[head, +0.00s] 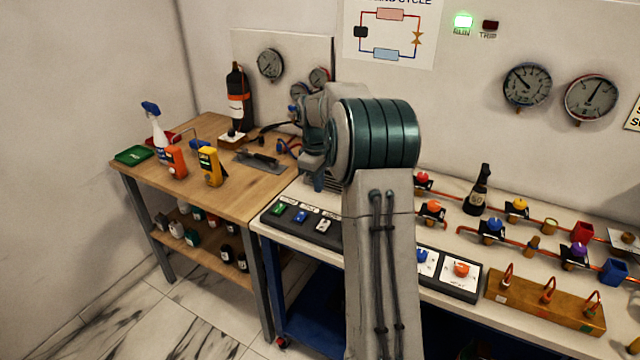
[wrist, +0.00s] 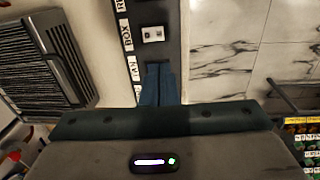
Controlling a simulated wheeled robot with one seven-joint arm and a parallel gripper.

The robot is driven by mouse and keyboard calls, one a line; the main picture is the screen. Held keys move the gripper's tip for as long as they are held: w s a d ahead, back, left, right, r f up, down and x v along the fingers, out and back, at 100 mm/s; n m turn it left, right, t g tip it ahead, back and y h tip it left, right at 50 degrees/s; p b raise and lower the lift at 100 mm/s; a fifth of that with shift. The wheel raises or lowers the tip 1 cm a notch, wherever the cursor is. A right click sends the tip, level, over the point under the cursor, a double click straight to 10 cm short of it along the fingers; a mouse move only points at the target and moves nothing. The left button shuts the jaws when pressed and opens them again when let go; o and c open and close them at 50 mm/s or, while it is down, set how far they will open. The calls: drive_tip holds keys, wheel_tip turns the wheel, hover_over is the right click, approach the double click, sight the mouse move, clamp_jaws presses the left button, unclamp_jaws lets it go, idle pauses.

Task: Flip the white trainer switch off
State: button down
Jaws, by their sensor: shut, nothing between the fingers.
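The white switch (head: 323,226) is the rightmost of three switches seen on the black panel strip at the left front of the white bench. In the wrist view a pale switch (wrist: 153,34) on the strip, beside a label reading BOX, seems to be the same one. My gripper (head: 319,186) points down above the back edge of the strip. In the wrist view its blue-grey fingers (wrist: 160,72) are shut and empty, below the pale switch in the picture and apart from it. The fingers and palm hide the strip beneath them.
A green switch (head: 278,209) and a blue switch (head: 301,216) sit left of the white one. A grey vented unit (wrist: 52,62) stands beside the strip. My arm hides the middle of the bench. A wooden table (head: 215,130) with tools adjoins at left; the floor in front is clear.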

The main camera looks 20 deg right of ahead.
drive_tip(key=s+a+r+m+t, duration=0.1)
drive_tip(key=s+a+r+m, duration=0.1)
drive_tip(key=s+a+r, duration=0.4)
drive_tip(key=s+a+r+m, duration=0.1)
drive_tip(key=s+a, duration=0.4)
drive_tip(key=s, duration=0.2)
drive_tip(key=s+a+f+m, duration=0.1)
drive_tip(key=s+a+m, duration=0.1)
drive_tip(key=s, duration=0.7)
drive_tip(key=s+a+f+m+t, duration=0.1)
drive_tip(key=s+a, duration=0.3)
drive_tip(key=s, duration=0.6)
drive_tip(key=shift+s+a+f+m+t+y, duration=0.3)
drive_tip(key=shift+f+m+y, duration=0.1)
drive_tip(key=shift+m, duration=0.2)
drive_tip(key=shift+d, duration=0.15)
